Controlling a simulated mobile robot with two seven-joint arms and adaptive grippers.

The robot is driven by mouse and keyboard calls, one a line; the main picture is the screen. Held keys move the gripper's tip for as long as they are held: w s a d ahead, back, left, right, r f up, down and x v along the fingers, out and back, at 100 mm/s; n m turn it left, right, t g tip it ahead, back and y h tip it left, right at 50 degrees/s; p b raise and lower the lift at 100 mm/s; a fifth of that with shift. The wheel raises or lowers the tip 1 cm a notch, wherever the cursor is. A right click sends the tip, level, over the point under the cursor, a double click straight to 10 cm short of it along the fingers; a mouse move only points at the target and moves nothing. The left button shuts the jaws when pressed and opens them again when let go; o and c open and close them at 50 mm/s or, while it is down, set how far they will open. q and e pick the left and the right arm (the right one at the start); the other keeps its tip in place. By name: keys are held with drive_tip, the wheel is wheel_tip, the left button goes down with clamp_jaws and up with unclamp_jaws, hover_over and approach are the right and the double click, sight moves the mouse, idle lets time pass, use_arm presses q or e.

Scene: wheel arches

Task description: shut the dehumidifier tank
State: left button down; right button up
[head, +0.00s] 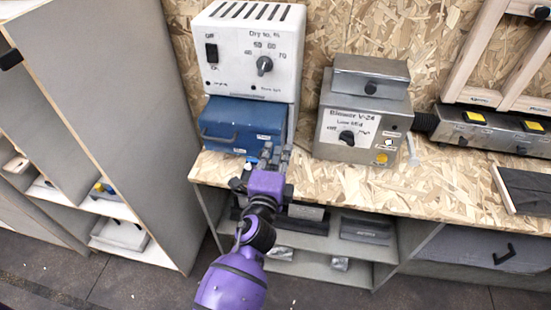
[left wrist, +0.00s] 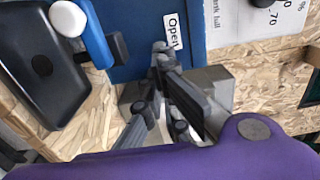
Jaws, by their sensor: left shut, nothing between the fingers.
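The dehumidifier (head: 255,45) is a white box with a dial and a switch, at the back of the bench. Its blue tank (head: 230,115) juts forward from the lower part, with a dark handle at its front left. My left gripper (head: 272,155) is just in front of the tank's lower right part, fingers toward it, shut and empty. In the left wrist view the blue tank (left wrist: 140,35) fills the upper middle, with an "Open" label, and the closed fingertips (left wrist: 160,48) overlap its edge. Whether they touch it I cannot tell. My right gripper is out of view.
A grey blower box (head: 340,125) stands right of the dehumidifier on the chipboard bench (head: 325,180). A small blue and white thing (left wrist: 90,30) lies close to the tank and fingers. A shelf below the bench holds several items. A tall grey cabinet panel (head: 130,120) stands at left.

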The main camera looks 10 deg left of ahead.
sight(284, 128)
use_arm(q)
drive_tip(key=w+b, duration=0.1)
drive_tip(key=w, duration=0.7)
drive_tip(key=shift+w+d+f, duration=0.1)
drive_tip(key=shift+w+f, duration=0.05)
drive_tip(key=shift+w, duration=0.6)
drive_tip(key=shift+r, duration=0.25)
drive_tip(key=shift+s, duration=0.1)
